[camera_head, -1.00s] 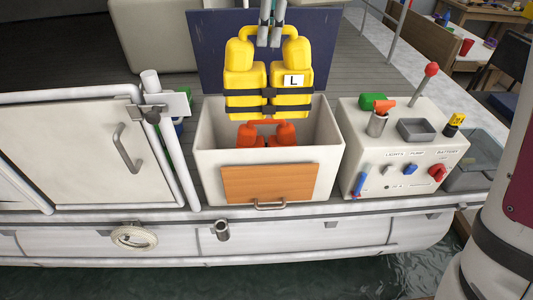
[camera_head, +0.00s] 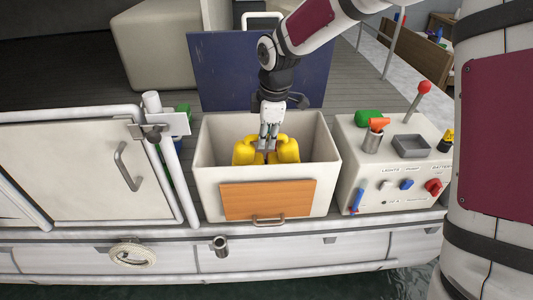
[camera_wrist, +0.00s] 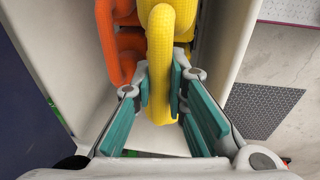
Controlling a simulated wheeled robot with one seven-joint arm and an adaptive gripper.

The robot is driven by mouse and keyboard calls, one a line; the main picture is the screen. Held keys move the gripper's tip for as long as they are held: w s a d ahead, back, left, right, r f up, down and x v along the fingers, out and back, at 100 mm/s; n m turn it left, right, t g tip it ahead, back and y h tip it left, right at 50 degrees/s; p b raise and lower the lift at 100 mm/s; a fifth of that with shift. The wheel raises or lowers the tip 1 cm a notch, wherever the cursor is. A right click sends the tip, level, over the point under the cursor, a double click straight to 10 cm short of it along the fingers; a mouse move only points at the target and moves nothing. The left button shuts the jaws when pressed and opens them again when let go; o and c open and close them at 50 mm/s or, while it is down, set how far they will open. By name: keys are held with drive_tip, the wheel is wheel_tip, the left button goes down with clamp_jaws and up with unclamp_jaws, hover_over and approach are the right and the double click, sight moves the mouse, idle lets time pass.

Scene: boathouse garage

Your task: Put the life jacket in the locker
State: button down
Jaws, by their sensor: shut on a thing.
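The yellow life jacket (camera_head: 286,150) is down inside the open white locker (camera_head: 321,183), with only its upper part showing above the front wall in the head view. My gripper (camera_head: 268,146) is shut on the jacket's yellow collar loop. In the wrist view the loop (camera_wrist: 160,85) runs between the two teal finger pads of my gripper (camera_wrist: 157,92). An orange life jacket (camera_wrist: 122,45) is beside the yellow one inside the locker in the wrist view. The lower part of the yellow jacket is hidden by the locker's front wall.
The dark blue lid (camera_head: 225,70) stands open behind the locker. A console (camera_head: 390,165) with a red-knobbed lever, a cup and a tray is close on the right. A white door with a handle (camera_head: 128,166) and rails are on the left. Water lies below the front edge.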

drive_tip(key=shift+f, duration=3.05)
drive_tip(key=c, duration=1.6)
unclamp_jaws()
wheel_tip(320, 180, up, 18)
drive_tip(key=r+m+t+h, duration=0.1)
drive_tip(key=m+h, duration=0.1)
drive_tip(key=m, duration=0.3)
hover_over(271, 161)
drive_tip(key=s+d, duration=0.6)
drive_tip(key=s, duration=0.2)
drive_tip(key=s+d+r+m, duration=0.1)
drive_tip(key=s+d+m, duration=0.2)
drive_tip(key=s, duration=0.4)
drive_tip(key=s+d+r+m+t, duration=0.1)
drive_tip(key=s+d+m, duration=0.1)
drive_tip(key=s+m, duration=0.3)
drive_tip(key=s+d+m+t, duration=0.1)
drive_tip(key=s+d+m, duration=0.2)
drive_tip(key=s, duration=0.6)
drive_tip(key=shift+d+r+m+y, duration=0.3)
drive_tip(key=shift+r+m+y, duration=0.1)
drive_tip(key=shift+m, duration=0.7)
